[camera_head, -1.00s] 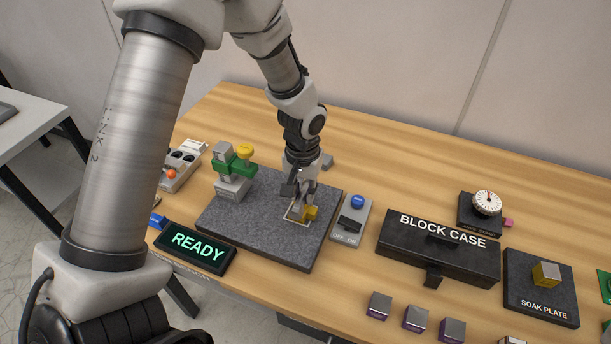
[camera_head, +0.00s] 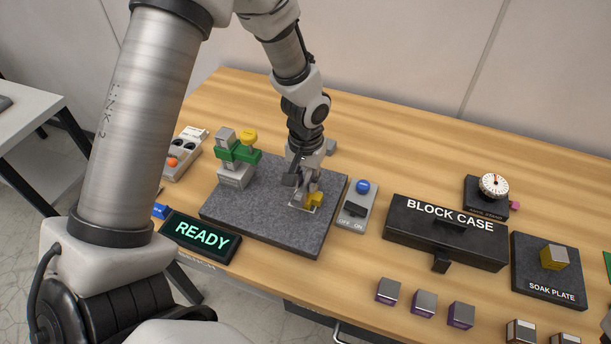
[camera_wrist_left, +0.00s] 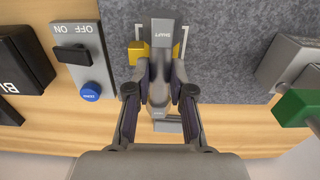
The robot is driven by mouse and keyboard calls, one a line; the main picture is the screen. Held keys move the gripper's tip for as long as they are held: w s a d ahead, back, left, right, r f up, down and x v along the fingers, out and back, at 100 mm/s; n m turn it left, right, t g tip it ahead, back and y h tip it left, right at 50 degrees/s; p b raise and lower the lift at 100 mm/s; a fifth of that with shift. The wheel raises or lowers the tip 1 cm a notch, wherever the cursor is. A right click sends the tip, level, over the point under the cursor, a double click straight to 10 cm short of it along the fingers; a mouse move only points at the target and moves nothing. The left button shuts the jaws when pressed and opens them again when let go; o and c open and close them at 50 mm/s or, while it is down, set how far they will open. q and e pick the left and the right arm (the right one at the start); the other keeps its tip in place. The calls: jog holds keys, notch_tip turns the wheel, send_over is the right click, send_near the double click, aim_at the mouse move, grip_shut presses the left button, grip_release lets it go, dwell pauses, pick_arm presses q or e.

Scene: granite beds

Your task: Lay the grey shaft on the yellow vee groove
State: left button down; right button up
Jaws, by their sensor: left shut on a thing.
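My left gripper (camera_head: 309,182) is over the dark granite plate, and its fingers also show in the left wrist view (camera_wrist_left: 162,72). It is shut on the grey shaft (camera_wrist_left: 162,34), whose labelled end sticks out beyond the fingertips. The yellow vee groove (camera_head: 315,199) is directly at the gripper, inside a white outline on the plate. In the left wrist view, yellow (camera_wrist_left: 138,53) shows on both sides of the shaft, so the shaft lies across it as seen from there. The fingers and shaft hide the groove's middle. I cannot tell whether the shaft touches it.
The granite plate (camera_head: 255,222) also carries grey blocks with a green bar (camera_head: 238,152) and a yellow knob. A switch box (camera_head: 355,210) with a blue button stands right of the plate, then the block case (camera_head: 445,238). A READY sign (camera_head: 201,236) stands at the front left.

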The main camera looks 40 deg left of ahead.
pick_arm(q)
jog(key=shift+f+b, duration=0.3)
jog(key=shift+f, duration=0.45)
jog(key=shift+w+a+f, duration=0.1)
jog(key=shift+f, duration=0.25)
jog(key=shift+r, duration=0.1)
jog(key=c, duration=0.9)
grip_release()
jog(key=shift+c, duration=0.2)
